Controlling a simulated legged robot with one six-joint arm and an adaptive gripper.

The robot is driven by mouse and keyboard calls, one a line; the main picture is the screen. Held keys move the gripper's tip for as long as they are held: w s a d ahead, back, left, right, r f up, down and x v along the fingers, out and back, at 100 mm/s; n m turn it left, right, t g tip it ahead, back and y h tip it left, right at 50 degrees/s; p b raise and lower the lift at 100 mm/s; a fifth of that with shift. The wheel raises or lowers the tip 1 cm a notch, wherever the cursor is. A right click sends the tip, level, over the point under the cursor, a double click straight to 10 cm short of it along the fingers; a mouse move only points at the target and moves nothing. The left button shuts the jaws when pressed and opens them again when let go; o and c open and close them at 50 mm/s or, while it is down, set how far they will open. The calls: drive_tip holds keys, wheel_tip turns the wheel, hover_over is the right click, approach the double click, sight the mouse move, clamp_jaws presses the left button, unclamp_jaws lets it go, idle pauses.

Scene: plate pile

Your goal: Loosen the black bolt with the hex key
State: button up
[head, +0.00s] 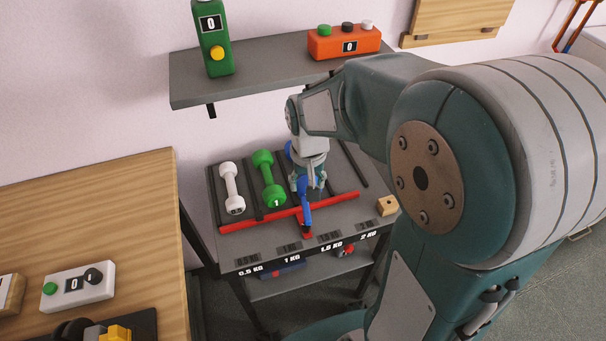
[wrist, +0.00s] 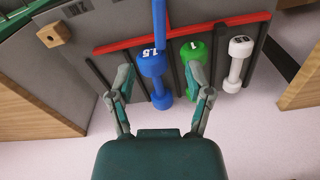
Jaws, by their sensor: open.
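I cannot make out a black bolt or a hex key in either view. My gripper (head: 308,182) is over the dumbbell rack; in the wrist view its two fingers (wrist: 161,78) are spread apart. A blue dumbbell marked 1.5 (wrist: 153,63) shows between and beyond the fingers, which do not appear closed on it. A long blue bar-like piece (head: 307,215) crosses the rack's red rail; it also shows at the top of the wrist view (wrist: 159,18). A small wooden block with a dark hole (head: 388,206) sits at the rack's right front (wrist: 53,36).
Green (head: 268,178) and white (head: 231,188) dumbbells lie left of my gripper. A grey shelf (head: 270,79) overhangs behind, holding a green box (head: 213,38) and an orange box (head: 343,42). A wooden table (head: 95,210) stands at the left.

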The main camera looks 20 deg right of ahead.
sight(306, 209)
drive_tip(key=shift+w+f, duration=0.3)
drive_tip(key=shift+f, duration=0.45)
wheel_tip(306, 209, down, 11)
drive_tip(key=shift+r, duration=0.15)
clamp_jaws()
drive_tip(key=n, duration=0.8)
drive_tip(key=shift+s, duration=0.1)
drive_tip(key=n, duration=0.4)
drive_tip(key=shift+n, duration=0.4)
drive_tip(key=n, duration=0.4)
